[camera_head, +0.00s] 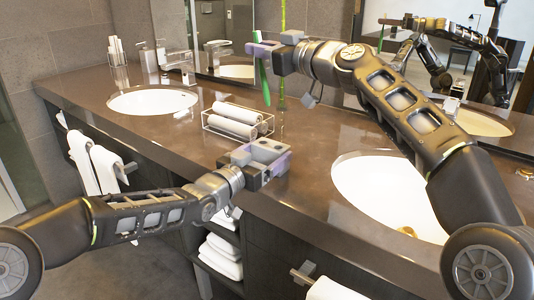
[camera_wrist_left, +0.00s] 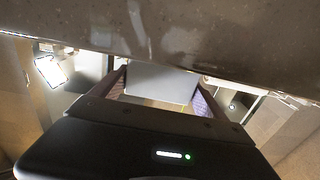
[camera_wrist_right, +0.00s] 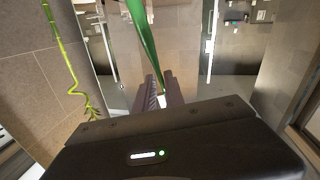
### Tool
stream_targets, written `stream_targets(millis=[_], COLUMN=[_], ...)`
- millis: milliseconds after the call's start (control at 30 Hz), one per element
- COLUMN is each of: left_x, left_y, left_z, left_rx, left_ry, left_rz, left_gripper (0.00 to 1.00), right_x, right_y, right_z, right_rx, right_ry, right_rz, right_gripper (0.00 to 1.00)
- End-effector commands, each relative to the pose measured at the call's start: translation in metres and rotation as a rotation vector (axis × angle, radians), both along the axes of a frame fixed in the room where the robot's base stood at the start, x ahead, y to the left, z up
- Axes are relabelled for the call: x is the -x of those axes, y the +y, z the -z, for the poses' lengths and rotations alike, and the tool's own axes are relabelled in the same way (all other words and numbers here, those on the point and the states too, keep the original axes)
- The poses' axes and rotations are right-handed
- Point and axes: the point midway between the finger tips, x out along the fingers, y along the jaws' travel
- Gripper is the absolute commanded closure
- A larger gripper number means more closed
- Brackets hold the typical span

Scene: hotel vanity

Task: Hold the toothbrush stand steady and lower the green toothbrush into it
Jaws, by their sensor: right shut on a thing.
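The green toothbrush (camera_head: 264,82) hangs upright from my right gripper (camera_head: 274,50), which is shut on it high above the counter. In the right wrist view the green toothbrush (camera_wrist_right: 142,35) rises from between the close fingertips. The toothbrush stand (camera_head: 254,154) looks like a grey block with dark openings on top. It sits between the wide-set fingers of my left gripper (camera_head: 266,160), near the counter's front edge and below and apart from the toothbrush. In the left wrist view the stand (camera_wrist_left: 160,82) fills the gap between both fingers. Its underside is hidden.
A green bamboo stalk (camera_head: 282,95) rises just right of the toothbrush. White basins lie left (camera_head: 150,102) and right (camera_head: 375,190). The mirror is behind my right arm.

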Motion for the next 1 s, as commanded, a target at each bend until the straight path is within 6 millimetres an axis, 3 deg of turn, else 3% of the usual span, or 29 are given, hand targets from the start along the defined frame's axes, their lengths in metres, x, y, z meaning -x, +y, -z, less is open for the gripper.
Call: stream_targets(millis=[600,767,1000], left_x=[0.000,0.000,0.000], left_y=[0.000,0.000,0.000], left_z=[0.000,0.000,0.000], left_rx=[0.000,0.000,0.000], left_ry=[0.000,0.000,0.000], left_rz=[0.000,0.000,0.000], left_gripper=[0.67,0.67,0.67], right_x=[0.000,-0.002,-0.008], right_y=[0.000,-0.001,-0.009], right_z=[0.000,0.007,0.049], right_rx=[0.000,-0.015,-0.131], right_ry=[0.000,0.020,0.146], right_rz=[0.000,-0.001,-0.004], right_gripper=[1.00,1.00,1.00])
